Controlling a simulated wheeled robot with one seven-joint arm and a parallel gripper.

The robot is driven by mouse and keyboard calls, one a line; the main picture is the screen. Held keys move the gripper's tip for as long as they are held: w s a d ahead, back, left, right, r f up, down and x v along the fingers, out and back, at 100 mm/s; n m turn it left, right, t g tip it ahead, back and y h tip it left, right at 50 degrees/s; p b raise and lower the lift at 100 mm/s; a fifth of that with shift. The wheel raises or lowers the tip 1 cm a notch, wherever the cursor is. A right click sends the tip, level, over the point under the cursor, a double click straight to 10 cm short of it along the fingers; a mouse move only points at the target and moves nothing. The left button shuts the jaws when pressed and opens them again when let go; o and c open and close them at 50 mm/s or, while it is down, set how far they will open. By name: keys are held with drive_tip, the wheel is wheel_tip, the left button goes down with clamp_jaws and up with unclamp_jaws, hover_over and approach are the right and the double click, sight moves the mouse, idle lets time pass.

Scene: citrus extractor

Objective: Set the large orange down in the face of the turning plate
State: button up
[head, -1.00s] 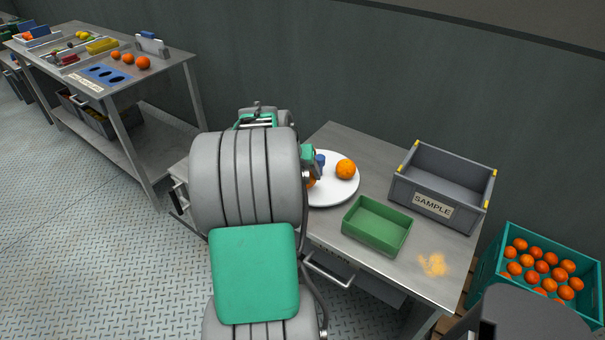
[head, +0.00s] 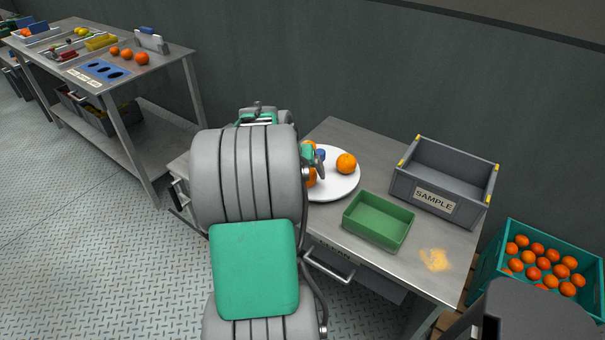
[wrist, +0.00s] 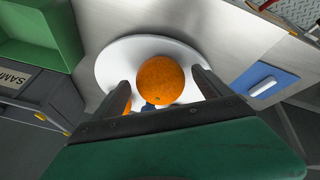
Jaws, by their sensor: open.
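In the wrist view a large orange (wrist: 160,80) sits between the two fingers of my gripper (wrist: 162,76), over the white round plate (wrist: 112,62). The fingers stand apart on either side of it; I cannot tell whether they touch it. Part of another orange (wrist: 127,106) shows behind the left finger, and a bit of blue shows below the large orange. In the head view the plate (head: 345,187) carries an orange (head: 346,163) on its right. My arm hides the plate's left side.
A green tray (head: 378,222) stands in front of the plate, and a grey SAMPLE crate (head: 434,207) stands to the right. A yellow-orange stain (head: 436,260) marks the table. A teal crate of oranges (head: 540,268) stands at far right, another table (head: 160,68) at left.

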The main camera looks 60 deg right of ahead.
drive_tip(key=v, duration=0.7)
drive_tip(key=shift+a+r, duration=0.15)
drive_tip(key=shift+r, duration=0.25)
drive_tip(key=a+f+n+y, duration=0.25)
drive_tip(key=a+f, duration=0.55)
drive_tip(key=a, duration=0.4)
drive_tip(key=w+a+r+n+t+y, duration=0.1)
drive_tip(key=w+a+r+n, duration=0.2)
drive_tip(key=a, duration=0.7)
drive_tip(key=w+a+r+n+t+p, duration=0.1)
drive_tip(key=w+a+r+n, duration=0.2)
drive_tip(key=a, duration=0.8)
drive_tip(key=w+a+r+n+t+y+p, duration=0.1)
drive_tip(key=a+n, duration=0.4)
drive_tip(key=a, duration=0.5)
wheel_tip(320, 180, up, 2)
drive_tip(key=shift+w+a+r+t+y, duration=0.1)
drive_tip(key=shift+w+a+t+y, duration=0.2)
drive_tip(key=shift+w+t, duration=0.55)
drive_tip(key=shift+w+g, duration=0.2)
drive_tip(key=shift+g, duration=0.05)
